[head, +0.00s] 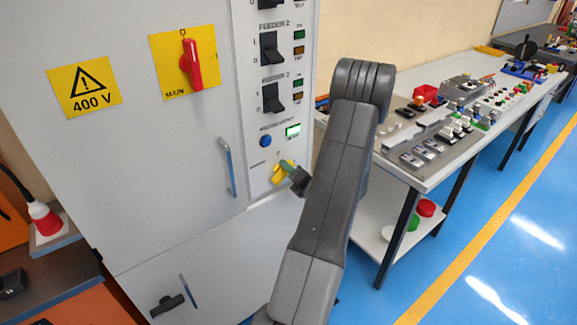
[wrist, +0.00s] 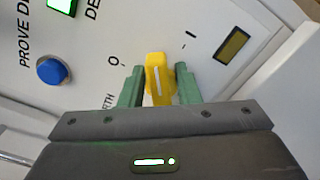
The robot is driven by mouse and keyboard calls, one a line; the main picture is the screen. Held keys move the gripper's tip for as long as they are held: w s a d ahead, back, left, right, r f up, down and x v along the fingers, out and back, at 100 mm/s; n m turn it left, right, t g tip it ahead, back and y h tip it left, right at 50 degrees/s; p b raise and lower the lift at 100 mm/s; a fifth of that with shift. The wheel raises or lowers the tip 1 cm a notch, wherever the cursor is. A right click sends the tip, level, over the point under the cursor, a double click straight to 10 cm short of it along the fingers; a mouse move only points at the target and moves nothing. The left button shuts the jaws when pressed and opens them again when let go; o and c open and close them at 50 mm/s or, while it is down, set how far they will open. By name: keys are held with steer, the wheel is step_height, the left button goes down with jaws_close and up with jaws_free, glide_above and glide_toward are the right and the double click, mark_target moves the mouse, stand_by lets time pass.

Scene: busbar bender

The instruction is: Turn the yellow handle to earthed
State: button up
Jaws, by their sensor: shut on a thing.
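The yellow handle (wrist: 157,68) is on the lower part of the grey cabinet's control strip. In the wrist view it stands between the green fingers of my gripper (wrist: 158,88), which is shut on it. A white line runs along the handle, roughly upright in the wrist picture. The "O" mark is to its left and the "I" mark to its upper right; part of the word "EARTH" shows at left. In the head view the yellow handle (head: 278,174) shows beside my gripper (head: 287,171), which partly hides it.
A blue button (head: 265,141) and lit green display (head: 293,130) sit above the handle. A red main switch (head: 191,64) and door handle (head: 226,166) are left. A bench (head: 440,165) stands right.

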steer(key=m+p, duration=0.1)
steer(key=m, duration=0.2)
steer(key=f+m+p, duration=0.1)
steer(key=m, duration=0.2)
steer(key=shift+f, duration=0.2)
steer(key=shift+f+m, duration=0.1)
steer(key=shift+m, duration=0.2)
steer(key=o, duration=0.7)
steer(key=shift+d, duration=0.1)
steer(key=b+v, duration=0.2)
steer(key=v, duration=1.1)
steer(key=shift+s+d, duration=0.2)
steer(key=shift+s, duration=0.15)
steer(key=p+x, duration=0.2)
steer(key=x, duration=1.2)
steer(key=shift+d, duration=0.1)
